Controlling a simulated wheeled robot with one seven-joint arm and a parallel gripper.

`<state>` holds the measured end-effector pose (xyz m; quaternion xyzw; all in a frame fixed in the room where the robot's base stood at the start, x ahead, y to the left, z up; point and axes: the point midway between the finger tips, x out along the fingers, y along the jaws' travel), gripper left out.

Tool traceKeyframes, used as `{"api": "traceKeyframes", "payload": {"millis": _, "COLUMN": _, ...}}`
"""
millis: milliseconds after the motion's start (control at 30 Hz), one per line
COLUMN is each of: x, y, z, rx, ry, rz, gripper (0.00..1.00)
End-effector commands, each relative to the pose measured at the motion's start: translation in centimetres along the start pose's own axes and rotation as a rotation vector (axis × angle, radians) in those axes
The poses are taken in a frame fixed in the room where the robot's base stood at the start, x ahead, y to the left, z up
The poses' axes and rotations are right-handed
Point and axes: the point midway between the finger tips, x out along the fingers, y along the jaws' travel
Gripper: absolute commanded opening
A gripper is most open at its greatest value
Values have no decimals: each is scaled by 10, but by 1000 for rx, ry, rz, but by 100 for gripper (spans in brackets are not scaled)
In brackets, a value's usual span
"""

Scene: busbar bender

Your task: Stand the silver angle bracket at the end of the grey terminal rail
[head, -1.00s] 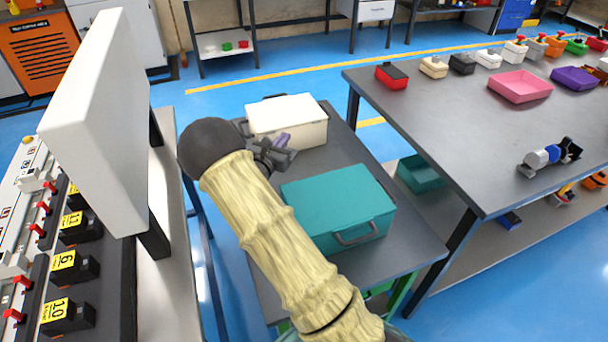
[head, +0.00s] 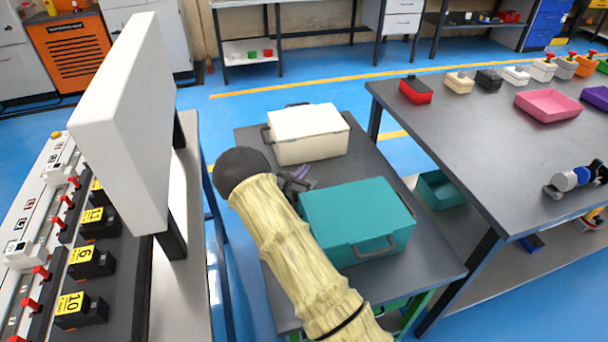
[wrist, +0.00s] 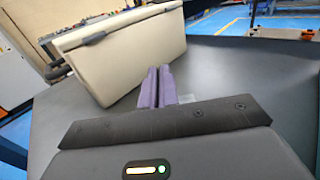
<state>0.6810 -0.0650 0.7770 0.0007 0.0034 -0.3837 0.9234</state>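I cannot make out the silver angle bracket in any view. My gripper (head: 300,179) is over the small grey table, between the cream case and the teal case. In the wrist view its two purple fingers (wrist: 157,88) stand side by side, closed together, with nothing clear between them. A small pale patch (wrist: 187,99) shows just right of the fingers; I cannot tell what it is. At the left, a bench holds a row of terminal and switch parts (head: 62,170); which part is the grey terminal rail is unclear.
A cream case (head: 308,135) and a teal case (head: 355,215) occupy the small table (head: 385,168). A white upright panel (head: 125,130) stands on the left bench, above black numbered blocks (head: 92,262). A large grey table (head: 480,140) with trays stands right.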

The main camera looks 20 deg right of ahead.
Motion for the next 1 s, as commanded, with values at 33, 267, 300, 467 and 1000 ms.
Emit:
{"api": "traceKeyframes", "payload": {"millis": 33, "x": 1, "y": 0, "z": -6, "rx": 0, "ry": 0, "rz": -1, "gripper": 0}}
{"api": "traceKeyframes", "payload": {"millis": 267, "x": 1, "y": 0, "z": -8, "rx": 1, "ry": -2, "rz": -1, "gripper": 0}}
{"api": "traceKeyframes", "payload": {"millis": 300, "x": 1, "y": 0, "z": -8, "rx": 1, "ry": -2, "rz": -1, "gripper": 0}}
{"api": "traceKeyframes", "payload": {"millis": 467, "x": 0, "y": 0, "z": -12, "rx": 1, "ry": -1, "rz": -1, "gripper": 4}}
{"api": "traceKeyframes", "payload": {"millis": 1000, "x": -3, "y": 1, "z": -8, "rx": 0, "ry": -1, "rz": -1, "gripper": 24}}
